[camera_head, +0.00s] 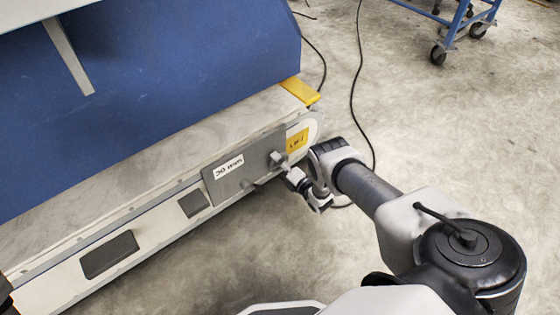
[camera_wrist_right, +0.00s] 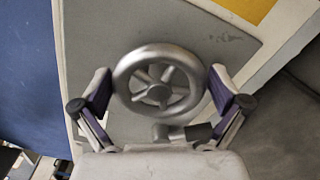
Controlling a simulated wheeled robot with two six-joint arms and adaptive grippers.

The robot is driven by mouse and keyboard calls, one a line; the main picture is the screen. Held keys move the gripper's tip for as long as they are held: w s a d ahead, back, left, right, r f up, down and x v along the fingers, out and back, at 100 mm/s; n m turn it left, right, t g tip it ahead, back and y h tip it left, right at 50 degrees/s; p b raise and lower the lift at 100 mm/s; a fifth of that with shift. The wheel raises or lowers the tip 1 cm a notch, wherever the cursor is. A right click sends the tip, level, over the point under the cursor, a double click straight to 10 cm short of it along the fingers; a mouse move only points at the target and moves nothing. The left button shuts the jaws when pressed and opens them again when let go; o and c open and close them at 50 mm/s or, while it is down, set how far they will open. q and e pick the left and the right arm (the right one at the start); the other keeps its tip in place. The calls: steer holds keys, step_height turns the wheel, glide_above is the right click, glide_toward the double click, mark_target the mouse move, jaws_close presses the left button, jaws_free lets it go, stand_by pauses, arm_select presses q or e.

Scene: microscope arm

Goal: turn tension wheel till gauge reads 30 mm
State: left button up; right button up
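The silver tension wheel (camera_wrist_right: 157,88), a round rim with spokes, fills the middle of the right wrist view. In the head view the wheel (camera_head: 276,160) is small and sits on a grey panel (camera_head: 243,180) on the machine's front. A white label (camera_head: 229,166) on that panel appears to read 30 mm. My right gripper (camera_wrist_right: 160,86) is open, with one finger on each side of the wheel, close to its rim. I cannot tell whether the pads touch it. The right gripper (camera_head: 287,172) also shows in the head view, at the panel. I make out no gauge scale. My left gripper is not in view.
A small crank-like handle (camera_wrist_right: 190,132) lies just below the wheel. A yellow label (camera_head: 298,141) is beside the panel at the machine's right end. Black cables (camera_head: 353,90) lie on the floor. A blue trolley (camera_head: 462,22) stands at the back right. The floor right of the machine is mostly clear.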

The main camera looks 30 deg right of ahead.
steer(key=s, duration=1.2)
steer(key=shift+d, duration=0.45)
